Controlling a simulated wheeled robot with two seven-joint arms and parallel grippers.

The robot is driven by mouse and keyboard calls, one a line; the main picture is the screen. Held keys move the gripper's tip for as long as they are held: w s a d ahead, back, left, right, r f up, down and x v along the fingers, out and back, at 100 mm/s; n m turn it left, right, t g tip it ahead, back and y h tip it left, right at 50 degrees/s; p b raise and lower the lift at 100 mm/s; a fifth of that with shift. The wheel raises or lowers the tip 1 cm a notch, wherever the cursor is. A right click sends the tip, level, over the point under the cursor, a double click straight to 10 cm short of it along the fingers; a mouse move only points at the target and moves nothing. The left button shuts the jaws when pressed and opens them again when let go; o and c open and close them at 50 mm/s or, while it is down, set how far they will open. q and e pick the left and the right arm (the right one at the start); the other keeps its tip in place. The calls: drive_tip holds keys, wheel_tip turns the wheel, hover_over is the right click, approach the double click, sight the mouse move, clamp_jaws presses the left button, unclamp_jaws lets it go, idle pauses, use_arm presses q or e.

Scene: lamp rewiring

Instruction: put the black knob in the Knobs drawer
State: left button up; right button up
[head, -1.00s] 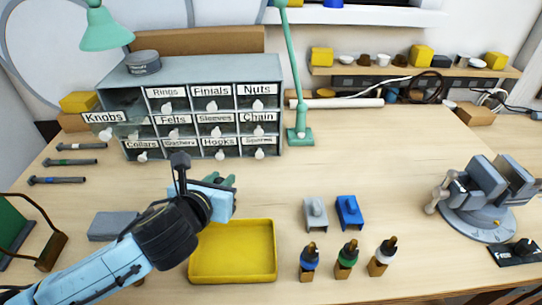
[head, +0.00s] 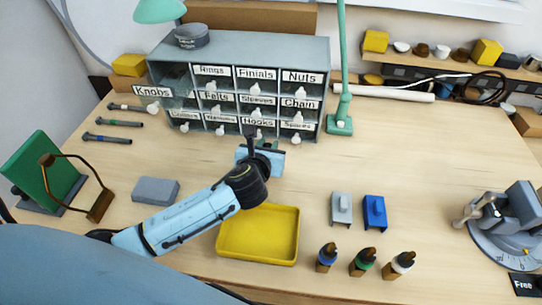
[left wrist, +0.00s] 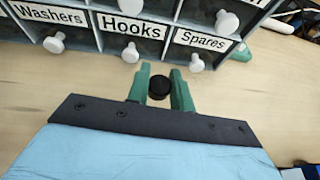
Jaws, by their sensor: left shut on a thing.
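The black knob (left wrist: 159,87) is held between the green fingertips of my left gripper (left wrist: 160,85) in the left wrist view. In the head view my left gripper (head: 262,150) is in front of the cabinet's lower right part, and its fingers and the knob are hidden behind its body. The grey drawer cabinet (head: 268,47) stands at the back of the table. My right gripper is not in view.
A yellow tray (head: 257,235) is in front, with small bottles (head: 362,262) to its right. Grey and blue blocks (head: 374,212) stand to the right. A lamp post (head: 340,85) stands beside the cabinet. A grey block (head: 155,191) lies left of my arm.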

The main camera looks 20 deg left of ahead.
use_arm(q)
drive_tip(key=shift+f+b, duration=0.45)
drive_tip(key=shift+f, duration=1.6)
drive_tip(key=o, duration=0.9)
drive_tip(key=shift+o, duration=0.2)
drive_tip(key=shift+r, duration=0.15)
